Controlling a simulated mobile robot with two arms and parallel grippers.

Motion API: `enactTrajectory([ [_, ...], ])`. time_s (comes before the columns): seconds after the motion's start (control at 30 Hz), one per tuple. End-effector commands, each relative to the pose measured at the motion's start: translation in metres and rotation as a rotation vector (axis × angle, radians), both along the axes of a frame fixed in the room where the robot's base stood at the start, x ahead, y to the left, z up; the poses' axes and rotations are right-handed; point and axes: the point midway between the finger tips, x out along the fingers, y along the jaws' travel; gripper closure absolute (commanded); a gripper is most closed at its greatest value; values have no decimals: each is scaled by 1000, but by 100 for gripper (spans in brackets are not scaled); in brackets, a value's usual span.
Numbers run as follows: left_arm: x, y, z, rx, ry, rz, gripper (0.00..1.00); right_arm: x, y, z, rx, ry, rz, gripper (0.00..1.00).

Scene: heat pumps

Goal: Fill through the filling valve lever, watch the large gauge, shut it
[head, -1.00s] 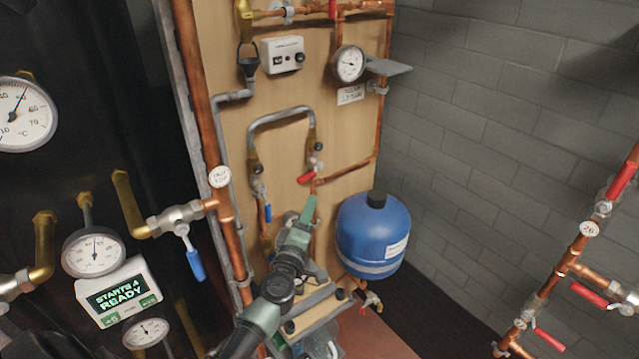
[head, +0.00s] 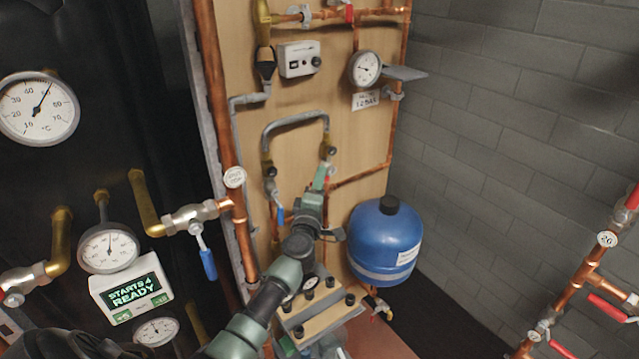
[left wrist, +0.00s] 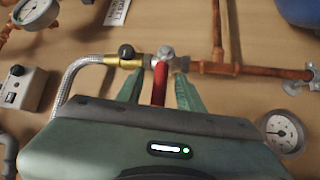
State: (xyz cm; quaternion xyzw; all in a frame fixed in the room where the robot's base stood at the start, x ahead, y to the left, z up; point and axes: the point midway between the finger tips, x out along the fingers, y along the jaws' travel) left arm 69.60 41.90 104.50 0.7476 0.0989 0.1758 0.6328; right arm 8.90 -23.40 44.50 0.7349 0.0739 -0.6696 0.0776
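The red filling valve lever (left wrist: 160,82) hangs from a valve between a brass fitting (left wrist: 125,57) with a braided hose and a copper tee. My left gripper (left wrist: 160,84) is open, with its green fingers on either side of the lever and visible gaps. In the head view, the left gripper (head: 322,178) covers most of the lever (head: 330,172). The large gauge (head: 365,68) is above right on the wooden board, over a white label; its reading is too small to tell. It also shows in the left wrist view (left wrist: 37,12). My right gripper is out of view.
A blue vessel (head: 385,240) stands close right of the gripper. A blue-handled valve (head: 208,262) and a display box (head: 130,295) are at left. Pipes with red levers (head: 605,305) run at far right. A small gauge (left wrist: 283,133) sits beside the wrist.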

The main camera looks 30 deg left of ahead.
Motion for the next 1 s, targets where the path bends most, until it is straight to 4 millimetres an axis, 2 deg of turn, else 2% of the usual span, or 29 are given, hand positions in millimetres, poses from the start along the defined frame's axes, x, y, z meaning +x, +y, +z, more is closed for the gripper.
enactTrajectory([
  [0.07, 0, 0, 0, 0, 0, 0, 63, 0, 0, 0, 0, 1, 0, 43],
  [0.17, 0, 0, 0, 1, 0, 0, 88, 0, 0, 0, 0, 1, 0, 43],
  [0.2, 0, 0, 0, 1, 0, 0, 99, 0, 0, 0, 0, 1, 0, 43],
  [1.0, 0, 0, -1, 1, 1, 0, 100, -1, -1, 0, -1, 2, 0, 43],
])
